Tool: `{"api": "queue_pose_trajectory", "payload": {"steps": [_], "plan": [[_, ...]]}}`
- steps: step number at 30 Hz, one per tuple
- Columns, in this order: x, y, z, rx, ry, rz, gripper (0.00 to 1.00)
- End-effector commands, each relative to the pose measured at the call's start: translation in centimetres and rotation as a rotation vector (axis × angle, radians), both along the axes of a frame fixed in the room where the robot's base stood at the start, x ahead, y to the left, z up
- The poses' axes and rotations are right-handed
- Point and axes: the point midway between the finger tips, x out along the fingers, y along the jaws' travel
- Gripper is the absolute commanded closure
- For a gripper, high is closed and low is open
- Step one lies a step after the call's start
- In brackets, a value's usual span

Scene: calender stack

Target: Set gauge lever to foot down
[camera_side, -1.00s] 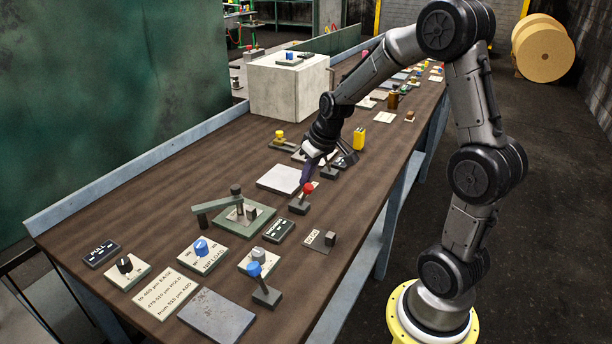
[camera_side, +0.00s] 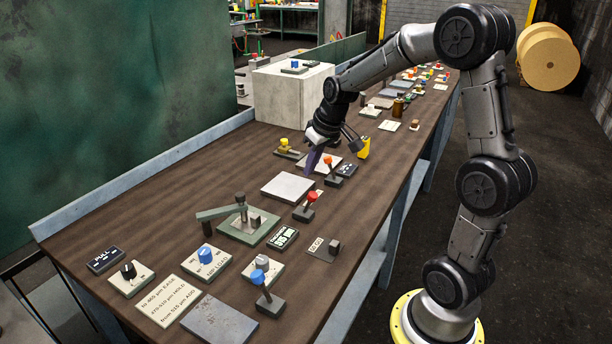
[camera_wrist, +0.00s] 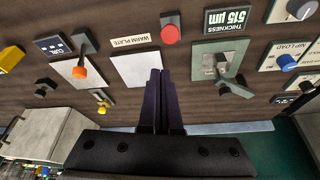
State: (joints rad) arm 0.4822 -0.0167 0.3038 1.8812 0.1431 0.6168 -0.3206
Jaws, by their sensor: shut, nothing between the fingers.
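The thickness gauge (camera_side: 262,230) is a green-edged base with a dark post and a grey-green arm (camera_side: 216,213) reaching left; it shows in the wrist view (camera_wrist: 205,68). Its display (camera_wrist: 228,20) reads 515 µm. A red-knobbed lever (camera_side: 312,196) stands on a dark block beside it, its knob also in the wrist view (camera_wrist: 170,34). I cannot tell which lever bears the gauge lever's name; no such label is readable. My gripper (camera_side: 309,173) is shut and empty, above the pale warm plate's far edge, apart from the red knob. In the wrist view its fingertips (camera_wrist: 160,72) lie between plate and gauge.
The warm plate (camera_side: 285,188) lies flat behind the red lever. An orange-knobbed lever (camera_side: 328,160) and a yellow block (camera_side: 364,148) stand beyond it. A blue-knobbed lever (camera_side: 257,277) is at the front. Bare wood (camera_side: 150,205) lies left of the gauge.

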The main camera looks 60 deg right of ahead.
Motion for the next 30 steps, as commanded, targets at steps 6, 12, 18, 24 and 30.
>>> {"api": "queue_pose_trajectory", "payload": {"steps": [6,12,18,24,30], "plan": [[-2.5,0.3,3.0,-0.002,-0.005,-0.003,1.00],[-3.5,0.5,4.2,-0.002,-0.004,0.000,1.00],[-3.7,0.5,4.3,-0.002,-0.004,0.001,1.00],[-3.6,0.6,4.3,-0.002,-0.004,0.004,1.00],[-3.2,5.2,8.0,-0.047,-0.088,0.123,1.00]]}}
